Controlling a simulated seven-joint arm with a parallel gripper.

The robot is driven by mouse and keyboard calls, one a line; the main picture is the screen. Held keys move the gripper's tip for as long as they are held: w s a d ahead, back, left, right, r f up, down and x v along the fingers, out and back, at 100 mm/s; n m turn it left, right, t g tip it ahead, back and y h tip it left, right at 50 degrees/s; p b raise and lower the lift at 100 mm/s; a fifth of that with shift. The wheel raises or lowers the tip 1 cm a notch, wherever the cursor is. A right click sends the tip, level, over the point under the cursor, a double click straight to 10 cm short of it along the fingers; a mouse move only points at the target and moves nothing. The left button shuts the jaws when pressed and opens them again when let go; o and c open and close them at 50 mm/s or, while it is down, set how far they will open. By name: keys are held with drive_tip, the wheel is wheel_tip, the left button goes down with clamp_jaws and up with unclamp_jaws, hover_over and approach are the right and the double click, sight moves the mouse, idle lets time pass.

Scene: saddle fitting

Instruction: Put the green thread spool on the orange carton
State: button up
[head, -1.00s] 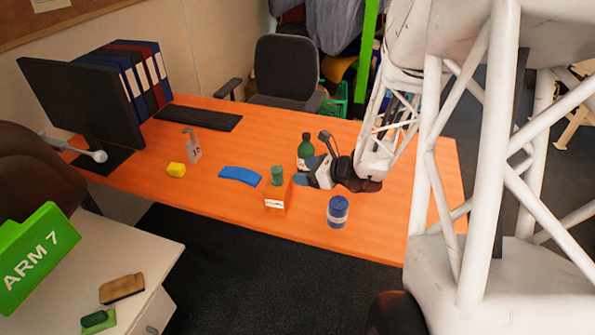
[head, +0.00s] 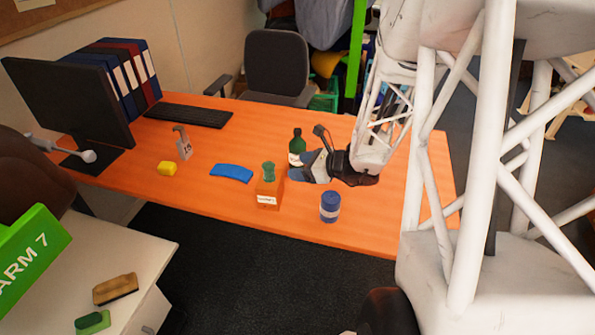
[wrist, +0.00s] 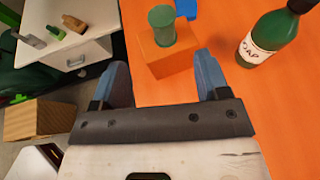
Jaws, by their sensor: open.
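The green thread spool (head: 268,171) stands upright on top of the orange carton (head: 268,193) near the front of the desk. In the wrist view the spool (wrist: 162,26) rests on the top face of the carton (wrist: 165,62), towards its far side. My gripper (head: 292,174) is just right of the spool and carton in the head view. In the wrist view its two blue fingers are spread wide, with nothing between them, and point towards the carton. The spool is clear of both fingers.
A green soap bottle (head: 297,147) stands close behind my gripper, and a blue can (head: 329,206) stands right of the carton. The desk's right part is mostly clear.

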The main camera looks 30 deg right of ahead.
drive_tip(key=s+a+r+n+g, duration=0.4)
drive_tip(key=s+a+r+n, duration=0.1)
drive_tip(key=a+n, duration=0.3)
drive_tip(key=s+a+r+n+g, duration=0.4)
drive_tip(key=s+a+r+n, duration=0.1)
drive_tip(key=a+r+n, duration=0.15)
drive_tip(key=s+a+r+n+h, duration=0.2)
drive_tip(key=s+r+n+h, duration=0.6)
drive_tip(key=s+n, duration=0.4)
drive_tip(key=shift+s+n, duration=0.25)
drive_tip(key=shift+n, duration=0.7)
